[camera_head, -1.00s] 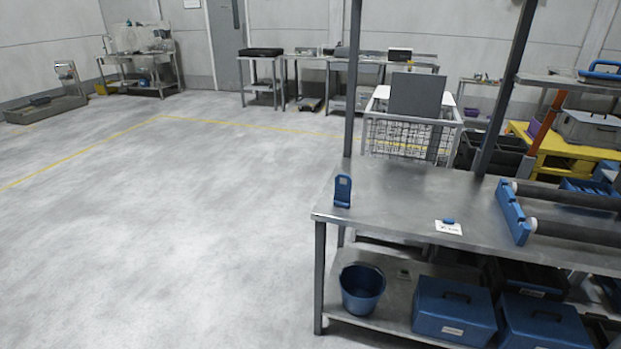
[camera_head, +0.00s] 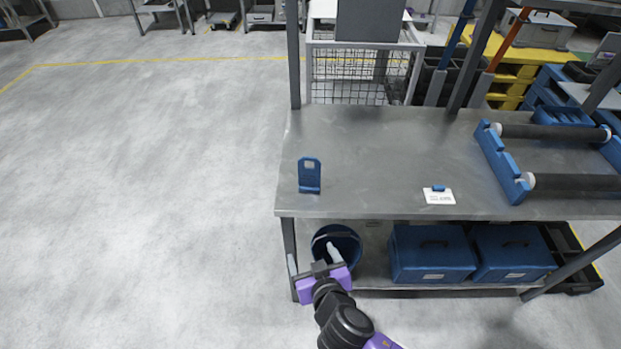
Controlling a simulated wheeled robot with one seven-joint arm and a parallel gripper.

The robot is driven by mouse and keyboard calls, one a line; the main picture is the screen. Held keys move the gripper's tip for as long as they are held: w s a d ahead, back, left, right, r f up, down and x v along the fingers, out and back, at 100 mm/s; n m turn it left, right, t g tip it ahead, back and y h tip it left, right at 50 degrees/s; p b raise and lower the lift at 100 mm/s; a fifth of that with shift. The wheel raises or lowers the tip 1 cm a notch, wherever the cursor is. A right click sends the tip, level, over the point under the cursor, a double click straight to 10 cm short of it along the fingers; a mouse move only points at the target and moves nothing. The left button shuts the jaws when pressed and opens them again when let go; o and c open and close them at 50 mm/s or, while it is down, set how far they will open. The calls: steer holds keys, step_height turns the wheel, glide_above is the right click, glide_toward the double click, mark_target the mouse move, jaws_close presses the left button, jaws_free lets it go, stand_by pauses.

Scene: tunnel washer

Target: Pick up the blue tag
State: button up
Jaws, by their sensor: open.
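A blue upright piece (camera_head: 309,176) with a small pale patch near its top stands at the left end of the steel table (camera_head: 385,150). A white card with a small blue piece at its top edge (camera_head: 439,195) lies flat further right, near the front edge. I cannot tell for sure which of these is the blue tag. My gripper (camera_head: 323,277), with purple parts, is at the lower middle, in front of the table and below the upright blue piece. It is apart from both and open; its fingertips are hard to make out.
A blue roller frame (camera_head: 503,165) takes up the table's right side. A blue bucket (camera_head: 348,242) and blue boxes (camera_head: 431,262) sit on the shelf below. A dark post rises at the table's back left. The tabletop between the card and back edge is clear.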

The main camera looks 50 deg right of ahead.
mark_target(309, 188)
steer(key=w+d+r+m+g+h, duration=0.2)
steer(key=w+d+r+m+h, duration=0.25)
steer(key=w+d+r, duration=0.25)
steer(key=shift+m, duration=0.25)
steer(key=shift+w+a+p+x, duration=0.15)
steer(key=shift+p+x, duration=0.5)
steer(key=shift+x, duration=1.25)
steer(key=shift+w+a+p+x, duration=0.15)
steer(key=shift+p+x, duration=0.45)
steer(key=shift+x, duration=1.35)
steer(key=c, duration=1.4)
steer(key=shift+c, duration=0.2)
steer(key=shift+r, duration=0.1)
